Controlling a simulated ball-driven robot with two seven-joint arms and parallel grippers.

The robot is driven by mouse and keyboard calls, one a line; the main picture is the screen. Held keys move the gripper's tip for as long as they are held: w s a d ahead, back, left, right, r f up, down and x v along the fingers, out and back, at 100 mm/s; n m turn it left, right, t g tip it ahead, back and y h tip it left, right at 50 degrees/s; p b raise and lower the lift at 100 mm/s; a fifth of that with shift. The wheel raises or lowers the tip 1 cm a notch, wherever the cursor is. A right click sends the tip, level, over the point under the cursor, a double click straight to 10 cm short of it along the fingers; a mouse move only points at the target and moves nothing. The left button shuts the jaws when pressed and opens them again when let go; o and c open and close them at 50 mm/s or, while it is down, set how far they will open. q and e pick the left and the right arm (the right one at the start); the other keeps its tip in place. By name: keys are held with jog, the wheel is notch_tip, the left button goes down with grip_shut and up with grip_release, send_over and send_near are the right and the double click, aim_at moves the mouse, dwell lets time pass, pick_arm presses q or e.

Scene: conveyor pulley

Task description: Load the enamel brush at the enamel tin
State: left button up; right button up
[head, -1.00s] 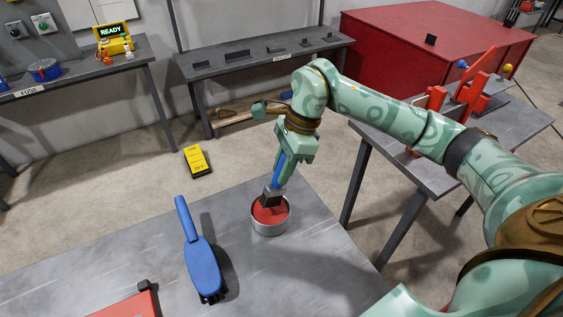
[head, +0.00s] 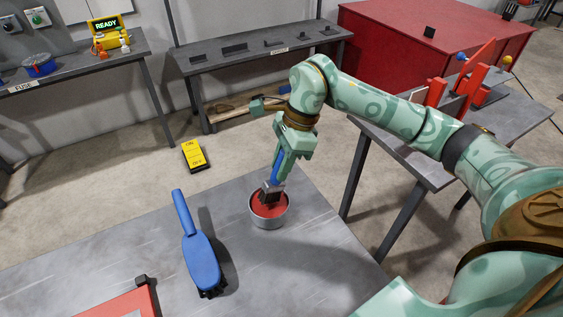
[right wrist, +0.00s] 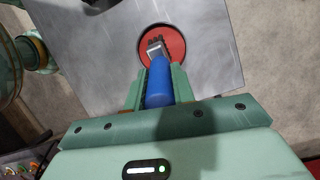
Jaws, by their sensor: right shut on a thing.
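My right gripper (head: 278,172) is shut on the blue handle of the enamel brush (head: 272,187). The brush points down, with a grey ferrule and dark bristles. Its tip is over the red enamel inside the round grey enamel tin (head: 269,223), within the rim. I cannot tell whether the bristles touch the enamel. In the right wrist view, the handle (right wrist: 160,85) lies between the fingers, and the bristles show against the red enamel of the tin (right wrist: 178,46). My left gripper is not in view.
A blue hand brush (head: 202,262) lies on the grey table (head: 110,252), left of the tin. A red object (head: 125,304) sits at the near edge. A yellow switch pedal (head: 193,155) is on the floor. Bare tabletop surrounds the tin.

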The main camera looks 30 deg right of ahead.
aim_at(282, 153)
jog(key=shift+f, duration=0.45)
dwell(0.3)
jog(key=shift+f, duration=0.1)
dwell(0.9)
notch_tip(282, 153, up, 7)
jog(key=p, duration=0.5)
dwell(0.4)
dwell(0.5)
